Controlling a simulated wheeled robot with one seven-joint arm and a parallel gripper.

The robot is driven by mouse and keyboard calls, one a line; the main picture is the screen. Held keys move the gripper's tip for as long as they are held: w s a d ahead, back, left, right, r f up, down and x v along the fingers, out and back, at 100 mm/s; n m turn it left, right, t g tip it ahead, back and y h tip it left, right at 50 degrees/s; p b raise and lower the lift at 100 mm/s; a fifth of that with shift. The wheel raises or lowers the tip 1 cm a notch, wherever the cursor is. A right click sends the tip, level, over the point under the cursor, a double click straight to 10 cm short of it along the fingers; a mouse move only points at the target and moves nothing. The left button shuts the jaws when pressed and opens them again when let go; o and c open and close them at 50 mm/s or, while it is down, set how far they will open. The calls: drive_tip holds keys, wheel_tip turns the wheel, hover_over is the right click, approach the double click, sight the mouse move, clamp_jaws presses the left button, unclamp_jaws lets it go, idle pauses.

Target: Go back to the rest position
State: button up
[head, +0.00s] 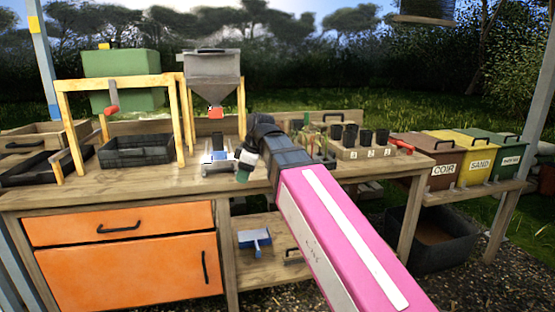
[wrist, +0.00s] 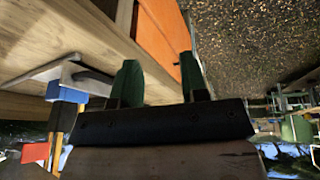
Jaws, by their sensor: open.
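My gripper (head: 244,167) is above the front part of the wooden bench (head: 130,190), just right of a small scale-like device. In the wrist view my gripper (wrist: 159,76) shows two dark green fingers standing apart, with nothing between them. Behind the fingers I see the bench edge (wrist: 124,15), an orange front (wrist: 160,30) and the gravel (wrist: 240,40). My pink arm hides part of the bench's right side in the head view.
The scale-like device (head: 219,162) stands left of my gripper, under the grey hopper (head: 212,68). A black crate (head: 136,151) is farther left. Dark pots (head: 366,137) stand in a holder at right, near bins marked COIR (head: 443,170) and SAND (head: 480,165).

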drive_tip(key=s+d+f+m+h, duration=0.2)
drive_tip(key=d+f+m, duration=0.7)
drive_tip(key=d+f, duration=0.6)
drive_tip(key=s+d+f+m+g+h, duration=0.1)
drive_tip(key=s+d+f+m+h, duration=0.1)
drive_tip(key=d+f+m, duration=0.6)
drive_tip(key=d+f, duration=0.3)
drive_tip(key=f, duration=0.4)
drive_tip(key=d+f, duration=0.4)
drive_tip(key=f, duration=0.4)
drive_tip(key=shift+s+f+m, duration=0.15)
drive_tip(key=shift+f+m, duration=0.1)
drive_tip(key=shift+m, duration=0.15)
